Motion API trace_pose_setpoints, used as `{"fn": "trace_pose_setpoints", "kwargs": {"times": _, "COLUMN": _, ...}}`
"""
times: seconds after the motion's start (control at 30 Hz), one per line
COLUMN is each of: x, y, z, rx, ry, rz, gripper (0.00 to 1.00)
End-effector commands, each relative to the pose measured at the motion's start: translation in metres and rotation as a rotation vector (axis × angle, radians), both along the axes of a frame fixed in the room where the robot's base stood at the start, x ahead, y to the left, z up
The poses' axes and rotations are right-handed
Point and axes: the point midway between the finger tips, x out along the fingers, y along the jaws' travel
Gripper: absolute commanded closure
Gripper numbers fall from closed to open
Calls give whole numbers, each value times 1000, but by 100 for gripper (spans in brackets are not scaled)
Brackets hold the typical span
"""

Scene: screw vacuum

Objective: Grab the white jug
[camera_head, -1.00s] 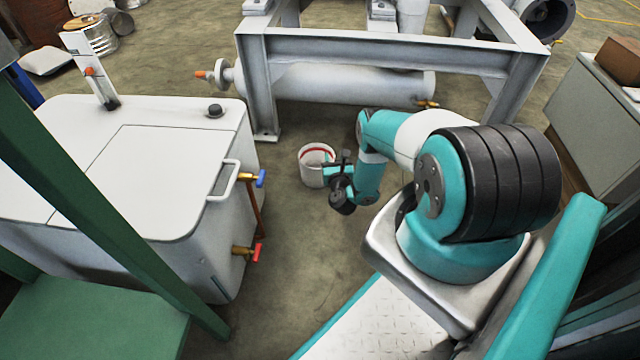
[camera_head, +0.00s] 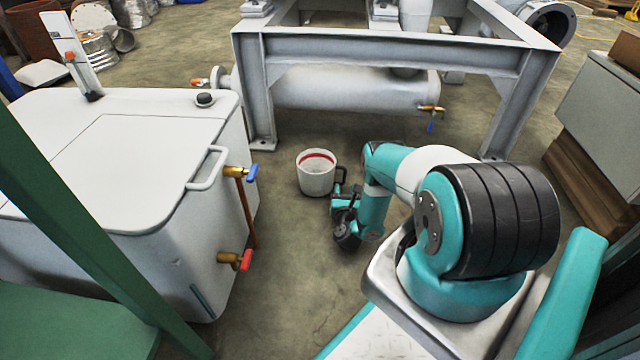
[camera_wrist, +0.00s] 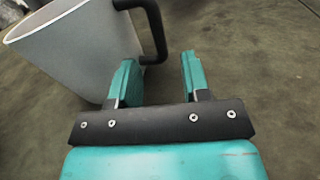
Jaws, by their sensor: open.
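The white jug (camera_head: 315,179) stands upright on the floor in the middle of the head view, with a red band inside its rim and a black handle on its right side. In the wrist view the white jug (camera_wrist: 75,50) fills the upper left, and its black handle (camera_wrist: 157,30) reaches down near my fingertips. My gripper (camera_wrist: 158,75) is open with teal fingers, the left one beside the jug's wall. The handle's lower part lies ahead of or between the fingers; I cannot tell exactly. In the head view my gripper (camera_head: 340,196) is just right of the jug, partly hidden by my wrist.
A large white tank (camera_head: 120,170) with brass valves and a handle stands to the left. A grey steel frame (camera_head: 390,50) with a horizontal cylinder stands behind the jug. A green post (camera_head: 90,200) crosses the left foreground. Bare floor (camera_head: 285,260) lies in front of the jug.

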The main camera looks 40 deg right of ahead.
Motion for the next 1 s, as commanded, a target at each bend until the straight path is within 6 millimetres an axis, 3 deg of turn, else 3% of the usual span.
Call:
{"fn": "trace_pose_setpoints", "kwargs": {"times": 0.7, "x": 36, "y": -35, "z": -6, "rx": -2, "ry": -1, "rz": 0, "gripper": 57}}
{"fn": "trace_pose_setpoints", "kwargs": {"times": 1.0, "x": 41, "y": -40, "z": 0, "rx": -1, "ry": 1, "rz": 1, "gripper": 57}}
